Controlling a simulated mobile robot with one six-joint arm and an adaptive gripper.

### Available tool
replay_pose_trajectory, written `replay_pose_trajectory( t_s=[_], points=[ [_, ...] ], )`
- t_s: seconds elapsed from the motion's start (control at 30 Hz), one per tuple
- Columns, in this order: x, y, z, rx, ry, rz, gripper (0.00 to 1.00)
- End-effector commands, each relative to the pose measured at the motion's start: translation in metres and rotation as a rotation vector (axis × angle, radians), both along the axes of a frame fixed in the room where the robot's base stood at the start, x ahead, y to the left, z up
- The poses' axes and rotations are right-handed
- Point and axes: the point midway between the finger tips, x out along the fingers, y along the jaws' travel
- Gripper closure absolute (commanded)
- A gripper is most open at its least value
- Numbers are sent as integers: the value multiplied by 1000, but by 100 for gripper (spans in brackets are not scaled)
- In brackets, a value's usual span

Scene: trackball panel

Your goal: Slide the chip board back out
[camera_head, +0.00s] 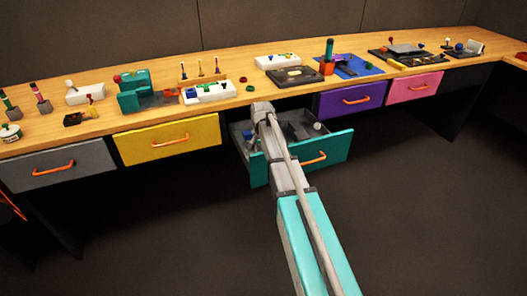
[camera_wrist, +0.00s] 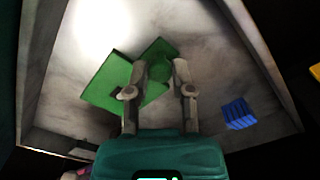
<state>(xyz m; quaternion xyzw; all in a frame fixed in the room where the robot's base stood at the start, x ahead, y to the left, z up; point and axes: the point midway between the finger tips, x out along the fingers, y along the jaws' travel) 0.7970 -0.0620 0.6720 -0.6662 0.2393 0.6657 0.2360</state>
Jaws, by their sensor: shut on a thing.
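The chip board appears to be the flat green piece (camera_wrist: 108,86) in the wrist view, over the pale floor of the open teal drawer (camera_head: 334,150). Part of the green shows between and beyond the fingers. My gripper (camera_wrist: 158,72) is shut on it, with one finger on each side and a gap between them. My wrist is over the drawer in the head view, where the fingers and the green piece are hidden. I cannot tell whether the board touches the drawer floor or a slot.
A blue ribbed block (camera_wrist: 238,114) lies in the drawer to the right of my gripper. Drawer walls surround the space. The wooden bench top (camera_head: 232,125) above holds several small items. A yellow drawer (camera_head: 170,137) and a purple drawer (camera_head: 350,100) flank the teal one.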

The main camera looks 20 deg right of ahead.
Motion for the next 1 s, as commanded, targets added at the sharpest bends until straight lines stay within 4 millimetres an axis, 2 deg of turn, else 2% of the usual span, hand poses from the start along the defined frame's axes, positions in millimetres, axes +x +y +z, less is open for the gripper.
replay_pose_trajectory(
  t_s=[0.37,0.4,0.57,1.0],
  points=[
    [-2,-3,0,11,0,-11,100],
    [-2,-3,0,11,0,-12,64],
    [-2,-6,0,9,0,-15,35],
    [-2,-10,0,6,-1,-20,35]
  ],
)
